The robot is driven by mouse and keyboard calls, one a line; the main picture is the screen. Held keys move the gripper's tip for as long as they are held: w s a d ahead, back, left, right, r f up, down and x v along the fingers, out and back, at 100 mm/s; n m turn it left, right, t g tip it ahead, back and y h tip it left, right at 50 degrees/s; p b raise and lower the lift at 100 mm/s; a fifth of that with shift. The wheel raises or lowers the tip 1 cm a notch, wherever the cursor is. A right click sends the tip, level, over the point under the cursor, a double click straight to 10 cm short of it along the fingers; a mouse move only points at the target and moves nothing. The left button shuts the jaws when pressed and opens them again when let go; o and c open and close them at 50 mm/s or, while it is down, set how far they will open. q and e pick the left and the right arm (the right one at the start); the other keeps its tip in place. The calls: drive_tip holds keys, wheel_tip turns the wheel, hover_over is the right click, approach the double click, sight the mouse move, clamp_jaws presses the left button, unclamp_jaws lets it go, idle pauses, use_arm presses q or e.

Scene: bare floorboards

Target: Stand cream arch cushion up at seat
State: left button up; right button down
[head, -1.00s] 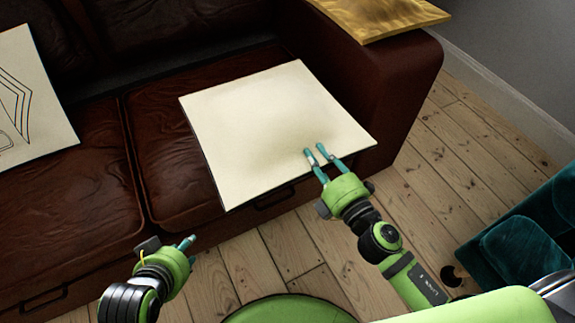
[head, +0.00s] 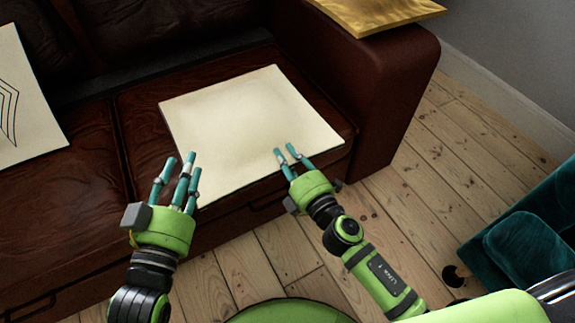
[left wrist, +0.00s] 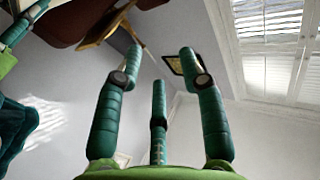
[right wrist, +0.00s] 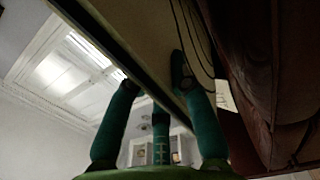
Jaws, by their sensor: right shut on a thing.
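The cream arch cushion (head: 245,115) is a thin square panel lying flat on the right seat of the brown leather sofa, its front edge over the seat's front. Its upper face is plain; the right wrist view shows curved dark lines on its lower face (right wrist: 185,30). My right gripper (head: 285,150) is shut on its front edge, with fingers above and below in the right wrist view (right wrist: 150,72). My left gripper (head: 180,163) is open and empty near its front left corner, fingers pointing up; the left wrist view shows nothing between the fingers (left wrist: 158,65).
The sofa seat (head: 145,135) continues left, where another cream cushion with a line pattern (head: 35,110) leans. A gold cushion (head: 375,12) lies on the right armrest (head: 385,80). A teal velvet seat (head: 525,250) stands at right. Bare floorboards (head: 430,190) lie between.

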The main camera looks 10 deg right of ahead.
drive_tip(key=shift+f+b, duration=0.6)
drive_tip(key=shift+f, duration=0.2)
use_arm(q)
drive_tip(key=s+d+r+m+t+h, duration=0.2)
drive_tip(key=s+r+t+h, duration=0.4)
drive_tip(key=r, duration=0.6)
drive_tip(key=shift+s+d+m+h+b, duration=0.15)
drive_tip(key=shift+s+m+h+b, duration=0.15)
drive_tip(key=shift+b, duration=0.15)
use_arm(e)
drive_tip(key=shift+f, duration=0.6)
use_arm(q)
drive_tip(key=shift+r, duration=0.1)
